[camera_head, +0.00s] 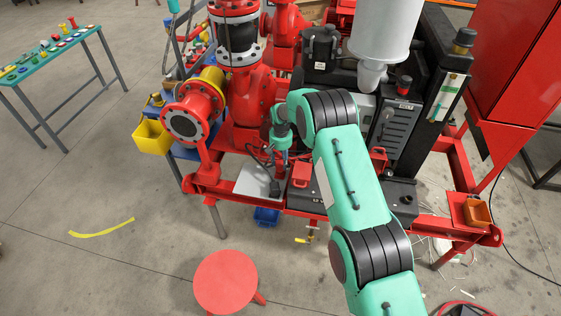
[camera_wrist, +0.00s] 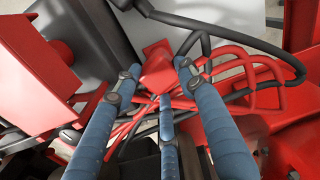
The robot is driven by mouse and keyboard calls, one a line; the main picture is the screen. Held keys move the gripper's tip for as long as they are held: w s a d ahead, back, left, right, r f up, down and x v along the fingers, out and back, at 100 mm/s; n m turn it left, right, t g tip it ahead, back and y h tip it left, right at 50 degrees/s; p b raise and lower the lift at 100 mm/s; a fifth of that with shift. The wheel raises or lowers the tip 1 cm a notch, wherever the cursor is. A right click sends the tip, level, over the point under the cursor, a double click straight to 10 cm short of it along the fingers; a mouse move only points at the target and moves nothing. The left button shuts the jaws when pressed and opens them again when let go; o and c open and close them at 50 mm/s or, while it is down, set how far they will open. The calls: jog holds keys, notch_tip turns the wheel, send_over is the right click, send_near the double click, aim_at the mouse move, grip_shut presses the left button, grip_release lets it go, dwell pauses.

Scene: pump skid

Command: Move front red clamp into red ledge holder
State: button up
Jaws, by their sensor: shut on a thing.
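My gripper (camera_head: 285,159) points down over the front of the pump skid, between the red pump and a small red box (camera_head: 302,175). In the wrist view its blue fingers (camera_wrist: 158,85) close around a red piece (camera_wrist: 158,70), which appears to be the red clamp. Red bars and black cable run around and below the piece, so its full outline is unclear. In the head view the held piece is hidden by the gripper. A red ledge (camera_head: 459,208) juts out at the skid's right front and bears an orange open holder (camera_head: 477,212).
A pale plate (camera_head: 252,182) with black cables lies beside the gripper. A yellow bin (camera_head: 153,136) and a blue bin (camera_head: 266,216) hang on the skid. A yellow-handled clamp (camera_head: 303,240) hangs below the front rail. A red stool (camera_head: 225,281) stands on open floor.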

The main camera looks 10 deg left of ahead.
jog(key=shift+f+b, duration=0.75)
jog(key=shift+f, duration=0.45)
dwell(0.5)
jog(key=o, duration=1.5)
jog(key=shift+c, duration=0.2)
notch_tip(320, 180, up, 12)
jog(key=shift+d, duration=0.1)
dwell(0.3)
